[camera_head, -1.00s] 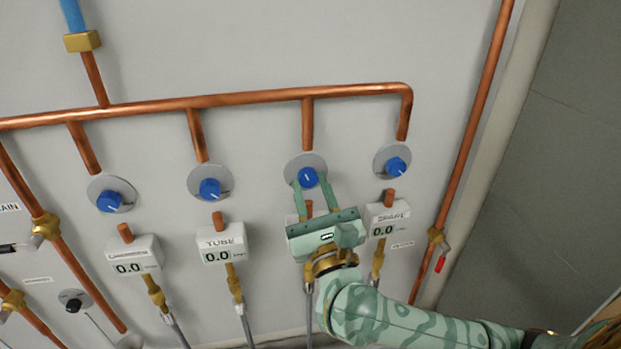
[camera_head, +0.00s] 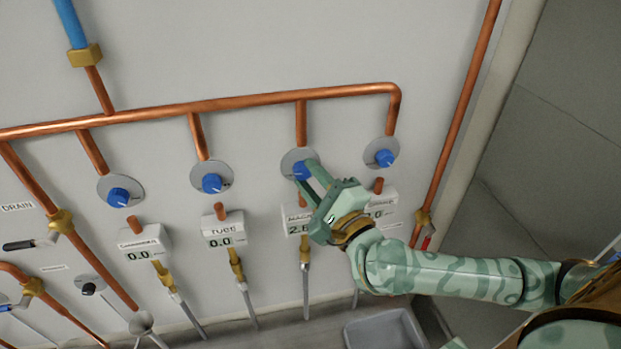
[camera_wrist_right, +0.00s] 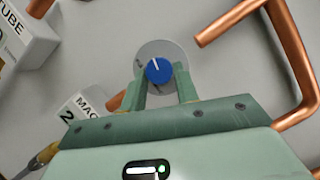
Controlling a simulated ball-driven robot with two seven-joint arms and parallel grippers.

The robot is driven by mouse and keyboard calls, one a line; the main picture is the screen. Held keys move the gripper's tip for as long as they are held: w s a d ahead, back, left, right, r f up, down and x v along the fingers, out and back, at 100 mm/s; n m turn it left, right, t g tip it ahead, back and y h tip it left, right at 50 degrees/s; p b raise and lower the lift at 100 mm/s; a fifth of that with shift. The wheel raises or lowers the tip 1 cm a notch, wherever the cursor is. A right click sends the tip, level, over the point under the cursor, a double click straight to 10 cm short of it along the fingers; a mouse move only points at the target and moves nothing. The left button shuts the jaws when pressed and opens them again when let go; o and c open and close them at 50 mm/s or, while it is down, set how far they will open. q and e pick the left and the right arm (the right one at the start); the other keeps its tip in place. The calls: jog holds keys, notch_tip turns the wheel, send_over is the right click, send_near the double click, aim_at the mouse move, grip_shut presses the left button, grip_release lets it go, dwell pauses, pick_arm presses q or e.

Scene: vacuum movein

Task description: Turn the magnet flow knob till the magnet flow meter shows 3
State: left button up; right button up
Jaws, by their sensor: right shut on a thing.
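The blue magnet flow knob (camera_head: 301,171) sits on a round grey plate on the wall, third from the left in the row of knobs. My right gripper (camera_head: 308,174) is shut on this knob. In the right wrist view the knob (camera_wrist_right: 159,70) shows between the two green fingers, with a white pointer line on its face. The magnet flow meter (camera_head: 295,219) is below the knob, partly covered by my gripper. Its label starts "MAG" and its display reads about 2.6, the last digit partly hidden. The meter's edge also shows in the right wrist view (camera_wrist_right: 75,107). My left gripper is not in view.
Other blue knobs stand on both sides, the closest at the right (camera_head: 385,157). The Tube meter (camera_head: 222,230) and the leftmost meter (camera_head: 144,243) read 0.0. A copper pipe (camera_head: 250,100) runs above the knobs. A grey bin (camera_head: 385,330) is on the floor.

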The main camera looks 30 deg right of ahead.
jog(key=n, duration=0.2)
jog(key=n+g, duration=0.1)
jog(key=n, duration=0.1)
jog(key=n+g, duration=0.1)
jog(key=n, duration=0.1)
jog(key=shift+d+r, duration=0.1)
jog(key=shift+r, duration=0.3)
dwell(0.3)
jog(key=o, duration=1)
jog(key=shift+w, duration=0.1)
jog(key=shift+c, duration=0.2)
jog(key=shift+f, duration=0.1)
